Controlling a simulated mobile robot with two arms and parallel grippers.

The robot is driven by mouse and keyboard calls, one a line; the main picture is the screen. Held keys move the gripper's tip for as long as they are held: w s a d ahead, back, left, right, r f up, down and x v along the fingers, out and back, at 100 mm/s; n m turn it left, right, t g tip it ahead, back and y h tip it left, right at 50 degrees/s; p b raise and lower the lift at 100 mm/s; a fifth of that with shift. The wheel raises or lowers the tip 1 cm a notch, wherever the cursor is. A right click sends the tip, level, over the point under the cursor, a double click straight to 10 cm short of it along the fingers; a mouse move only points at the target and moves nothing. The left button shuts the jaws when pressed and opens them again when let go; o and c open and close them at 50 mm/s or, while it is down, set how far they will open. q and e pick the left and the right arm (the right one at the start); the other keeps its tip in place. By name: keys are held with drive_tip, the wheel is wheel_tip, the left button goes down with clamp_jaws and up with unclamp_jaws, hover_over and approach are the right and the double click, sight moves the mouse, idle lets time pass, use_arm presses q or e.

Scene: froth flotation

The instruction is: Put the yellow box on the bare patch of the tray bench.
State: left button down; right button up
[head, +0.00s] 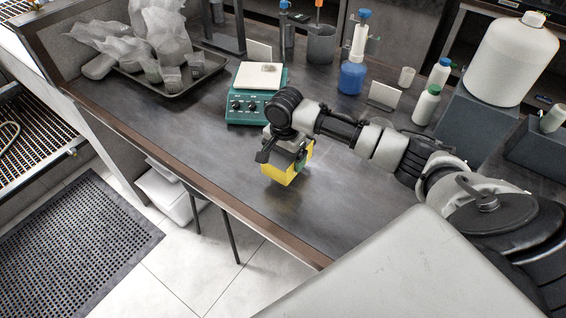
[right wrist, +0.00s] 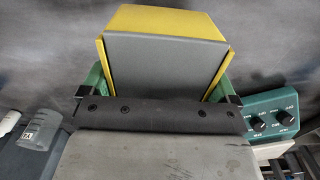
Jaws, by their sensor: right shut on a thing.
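The yellow box (head: 282,172) is in the head view, in the middle of the dark tray bench (head: 190,140). My right gripper (head: 290,158) is above it and shut on it, pointing down. In the right wrist view the yellow box (right wrist: 168,20) sits between the green fingers, with a grey face toward the camera. Bare bench top surrounds the box. A dark shadow lies just under it; I cannot tell whether the box touches the bench. My left gripper is not in view.
A teal scale (head: 256,95) stands behind the box. A dark tray (head: 180,86) with plastic bags is at the back left. The front edge (head: 215,200) is close.

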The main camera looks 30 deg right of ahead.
drive_tip(key=shift+w+a+f, duration=0.1)
drive_tip(key=shift+w, duration=0.15)
drive_tip(key=shift+f, duration=0.2)
wheel_tip(320, 180, down, 3)
drive_tip(key=shift+f+p, duration=0.15)
drive_tip(key=shift+p, duration=0.35)
drive_tip(key=shift+f, duration=0.2)
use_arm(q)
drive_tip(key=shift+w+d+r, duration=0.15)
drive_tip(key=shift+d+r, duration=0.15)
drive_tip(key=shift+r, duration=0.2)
use_arm(e)
drive_tip(key=o, duration=0.7)
drive_tip(key=shift+f, duration=0.1)
use_arm(q)
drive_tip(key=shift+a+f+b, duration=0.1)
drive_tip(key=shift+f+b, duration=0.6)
drive_tip(key=shift+b, duration=0.05)
use_arm(e)
wheel_tip(320, 180, up, 12)
drive_tip(key=shift+r, duration=0.15)
drive_tip(key=shift+s, duration=0.1)
